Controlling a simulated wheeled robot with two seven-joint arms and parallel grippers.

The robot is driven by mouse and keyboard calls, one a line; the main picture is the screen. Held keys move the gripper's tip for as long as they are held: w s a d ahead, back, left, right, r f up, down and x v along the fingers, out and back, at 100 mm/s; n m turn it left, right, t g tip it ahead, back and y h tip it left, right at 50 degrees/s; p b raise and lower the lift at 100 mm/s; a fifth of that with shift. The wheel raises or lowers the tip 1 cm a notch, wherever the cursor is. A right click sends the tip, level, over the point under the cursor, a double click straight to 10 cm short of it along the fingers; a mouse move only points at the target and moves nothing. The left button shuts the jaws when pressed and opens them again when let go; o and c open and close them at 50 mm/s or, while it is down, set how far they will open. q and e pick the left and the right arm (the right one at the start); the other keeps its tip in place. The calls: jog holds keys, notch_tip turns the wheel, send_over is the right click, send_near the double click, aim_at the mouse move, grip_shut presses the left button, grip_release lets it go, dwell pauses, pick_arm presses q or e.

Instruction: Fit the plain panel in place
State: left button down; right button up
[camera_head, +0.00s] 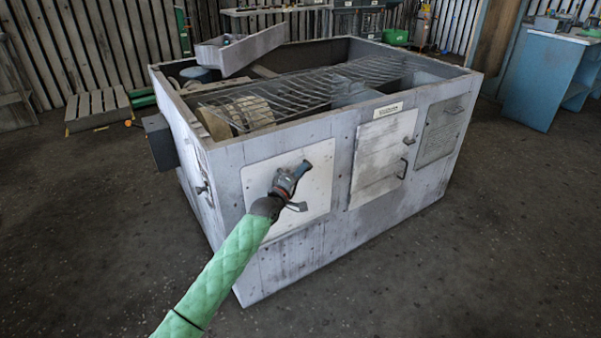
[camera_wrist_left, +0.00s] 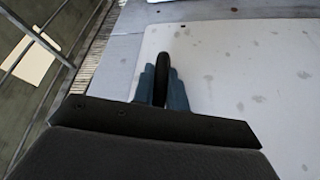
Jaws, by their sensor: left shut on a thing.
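The plain panel (camera_head: 318,165) is a pale, blank plate at the left part of the housing's long front side. It also shows in the left wrist view (camera_wrist_left: 235,70), with a rounded corner beside the grey housing wall. I cannot tell whether it sits flush or stands slightly off the wall. My left gripper (camera_head: 299,172) is in front of the panel. In the left wrist view its blue-grey fingers (camera_wrist_left: 162,90) are shut on the panel's dark handle (camera_wrist_left: 162,65). The gripper covers part of the panel. My right gripper is not in view.
The grey blower housing (camera_head: 300,245) is an open-topped box with a wire grille (camera_head: 330,80) inside. Two other panels with handles, a pale one (camera_head: 383,160) and a grey one (camera_head: 442,130), are to the right. A blue bench (camera_head: 545,80) stands at the right. The floor in front is clear.

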pick_arm(q)
jog(key=shift+w+a+f, duration=0.1)
jog(key=shift+a, duration=0.05)
dwell(0.7)
jog(key=c, duration=1.3)
grip_release()
jog(key=shift+f, duration=0.15)
jog(key=o, duration=0.5)
jog(key=shift+c, duration=0.2)
